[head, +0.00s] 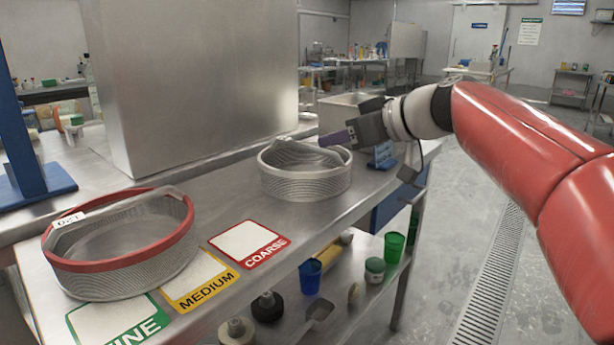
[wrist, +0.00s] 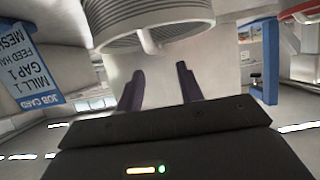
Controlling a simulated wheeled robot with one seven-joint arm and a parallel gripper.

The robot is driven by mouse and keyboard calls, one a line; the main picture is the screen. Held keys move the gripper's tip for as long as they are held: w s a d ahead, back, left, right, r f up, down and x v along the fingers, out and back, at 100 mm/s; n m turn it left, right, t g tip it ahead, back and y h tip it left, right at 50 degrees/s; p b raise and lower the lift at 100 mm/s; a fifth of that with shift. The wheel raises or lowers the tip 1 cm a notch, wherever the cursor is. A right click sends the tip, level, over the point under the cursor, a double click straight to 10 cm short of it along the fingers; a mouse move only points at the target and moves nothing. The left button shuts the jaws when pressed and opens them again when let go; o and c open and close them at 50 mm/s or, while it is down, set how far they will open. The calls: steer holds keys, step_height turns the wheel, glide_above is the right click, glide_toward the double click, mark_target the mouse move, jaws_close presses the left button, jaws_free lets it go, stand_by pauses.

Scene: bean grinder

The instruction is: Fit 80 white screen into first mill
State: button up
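A pale, white-rimmed mesh screen (head: 305,182) with a handle arched over it stands on the steel bench; no number is readable on it. It also shows at the top of the wrist view (wrist: 150,22), with a pale rounded tab hanging from its near edge. My gripper (head: 330,139) is at the screen's right far rim in the head view. In the wrist view its two purple fingers (wrist: 159,85) are apart with nothing between them, just short of the tab. A red-rimmed screen (head: 125,264) labelled 120 stands at the left. No mill is clearly recognisable.
COARSE (head: 248,243), MEDIUM (head: 200,282) and FINE (head: 115,320) cards lie along the bench's front. A large steel box (head: 195,80) rises behind. Cups and jars fill the lower shelf.

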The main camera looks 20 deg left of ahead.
steer(key=x, duration=0.4)
steer(key=p+x, duration=0.1)
steer(key=x, duration=0.3)
steer(key=shift+w+d+f, duration=0.1)
steer(key=shift+w+d, duration=0.05)
steer(key=shift+w, duration=0.05)
jaws_close()
